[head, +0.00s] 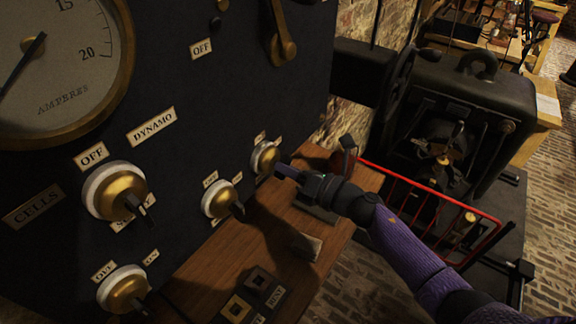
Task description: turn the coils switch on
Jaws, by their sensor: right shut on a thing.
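A dark upright panel carries several brass rotary switches with white rings and small dark levers. The far right switch (264,157) is small, with a label above it too small to read. My right gripper (283,170) reaches in from the lower right and is shut on the lever of this switch, in front of the panel. The lever is mostly hidden by the fingers. I cannot read a "coils" label on any switch. Another switch (217,198) is just to its left. My left gripper is not in view.
Larger switches (114,192) and (123,288) sit further left, below a round ampere gauge (62,124). A wooden shelf (212,262) runs under the panel with small labelled blocks. A red rail (430,190) and a dark machine (460,110) stand at the right.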

